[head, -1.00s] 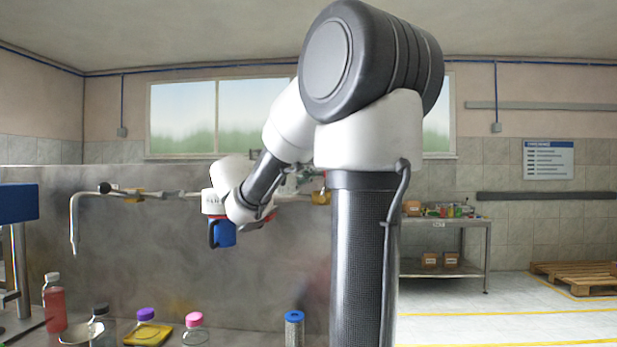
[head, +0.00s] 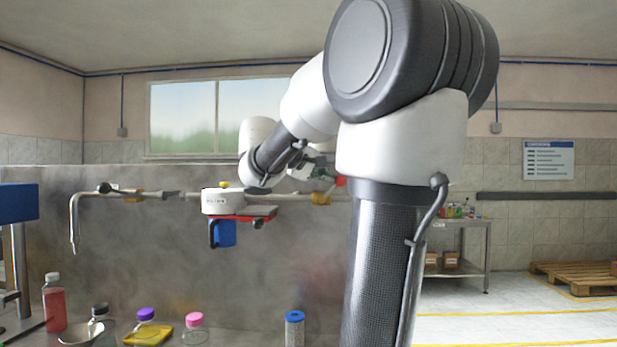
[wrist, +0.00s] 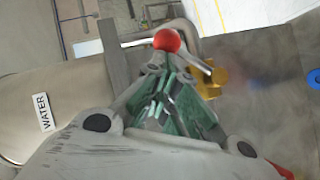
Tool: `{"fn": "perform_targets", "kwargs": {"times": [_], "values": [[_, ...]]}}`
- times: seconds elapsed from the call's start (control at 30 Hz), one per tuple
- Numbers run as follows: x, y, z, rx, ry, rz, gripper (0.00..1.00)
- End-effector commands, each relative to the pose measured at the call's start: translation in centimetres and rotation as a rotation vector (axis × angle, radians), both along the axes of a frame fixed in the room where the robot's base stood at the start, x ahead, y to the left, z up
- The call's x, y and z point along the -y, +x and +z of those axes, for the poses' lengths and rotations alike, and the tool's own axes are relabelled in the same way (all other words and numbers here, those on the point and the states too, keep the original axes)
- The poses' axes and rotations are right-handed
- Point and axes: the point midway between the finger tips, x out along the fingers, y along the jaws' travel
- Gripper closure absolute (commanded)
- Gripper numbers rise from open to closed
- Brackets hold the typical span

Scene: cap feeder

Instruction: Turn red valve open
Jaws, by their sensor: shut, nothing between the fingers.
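The red valve shows as a round red knob (wrist: 166,40) at the top middle of the wrist view, just beyond my fingertips. A grey lever and a brass fitting (wrist: 210,78) lie to its right and below. In the head view the red knob (head: 341,182) is small, just right of my gripper (head: 322,170) and above the brass fitting (head: 321,198) on the pipe. My gripper (wrist: 167,62) is shut and empty, its green-padded fingers together. The fingertips look close to the knob; I cannot tell whether they touch it. My upper arm hides what lies farther right.
A metal spout (head: 73,225) bends down at left. A "WATER" label (wrist: 43,112) shows in the wrist view.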

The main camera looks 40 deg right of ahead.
Motion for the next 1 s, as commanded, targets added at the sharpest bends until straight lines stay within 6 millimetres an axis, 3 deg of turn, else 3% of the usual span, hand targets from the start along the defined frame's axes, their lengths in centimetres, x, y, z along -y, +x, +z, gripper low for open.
{"fn": "perform_targets", "kwargs": {"times": [0.7, 1.0], "values": [[2.6, -3.1, -1.8, 0.459, 0.389, -0.002, 1.00], [2.9, -3.4, -2.4, 0.457, 0.391, 0.000, 1.00]]}}
